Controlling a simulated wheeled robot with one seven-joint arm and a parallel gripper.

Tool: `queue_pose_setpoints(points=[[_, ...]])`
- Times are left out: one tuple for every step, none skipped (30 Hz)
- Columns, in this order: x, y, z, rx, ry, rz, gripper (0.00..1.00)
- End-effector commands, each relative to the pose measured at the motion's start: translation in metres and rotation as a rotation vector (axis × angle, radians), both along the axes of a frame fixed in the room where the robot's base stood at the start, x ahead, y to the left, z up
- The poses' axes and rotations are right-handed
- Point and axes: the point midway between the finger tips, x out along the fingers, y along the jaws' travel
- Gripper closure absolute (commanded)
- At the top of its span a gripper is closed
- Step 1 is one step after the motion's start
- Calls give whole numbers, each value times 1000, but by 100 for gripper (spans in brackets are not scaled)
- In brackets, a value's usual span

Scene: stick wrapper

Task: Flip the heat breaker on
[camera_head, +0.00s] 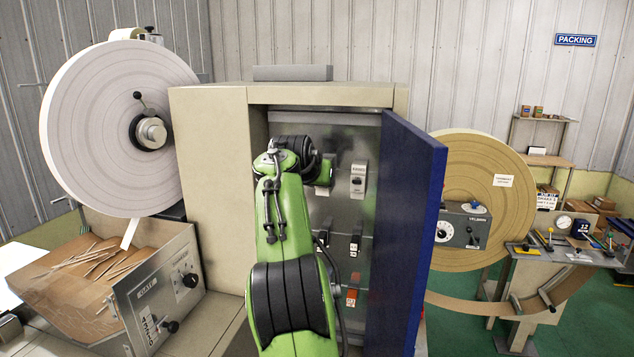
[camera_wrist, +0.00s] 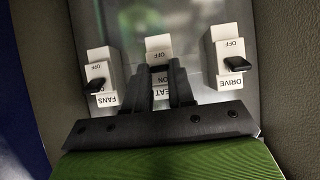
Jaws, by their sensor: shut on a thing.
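The heat breaker (camera_wrist: 158,56) is the middle one of three white switch blocks in the wrist view, where the lettering is upside down. Its label reads "EAT", the rest covered by my gripper, and both its OFF and ON marks show. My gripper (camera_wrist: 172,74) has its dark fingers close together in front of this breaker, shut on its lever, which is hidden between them. I cannot tell the lever's exact position. In the head view my green arm reaches into the open cabinet and hides the heat breaker.
The fans breaker (camera_wrist: 100,70) and drive breaker (camera_wrist: 226,60), with black levers, flank the fingers closely. In the head view, more breakers (camera_head: 355,242) sit lower on the grey panel. The blue cabinet door (camera_head: 405,230) stands open right of my arm; the beige cabinet wall (camera_head: 212,190) is left.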

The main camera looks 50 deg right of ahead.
Motion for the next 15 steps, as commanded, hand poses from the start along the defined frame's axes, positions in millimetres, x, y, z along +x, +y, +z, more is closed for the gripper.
queue_pose_setpoints(points=[[0, 0, 0, 0, 0, 0, 100], [0, 0, 0, -1, 0, 0, 100], [0, 0, 0, -1, 0, 0, 100], [0, 0, 0, -1, 0, 0, 100], [0, 0, 0, -1, 0, 0, 100], [0, 0, 0, -1, 0, 0, 100], [0, 0, 0, -1, 0, 0, 74], [0, 0, 0, -1, 0, 0, 69], [0, 0, 0, -1, 0, 0, 63], [0, 0, 0, -1, 0, 0, 58], [0, 0, 0, -1, 0, 0, 54], [0, 0, 0, -1, 0, 0, 51], [0, 0, 0, -1, 0, 0, 51], [0, 0, 0, -1, 0, 0, 51], [0, 0, 0, -1, 0, 0, 51]])
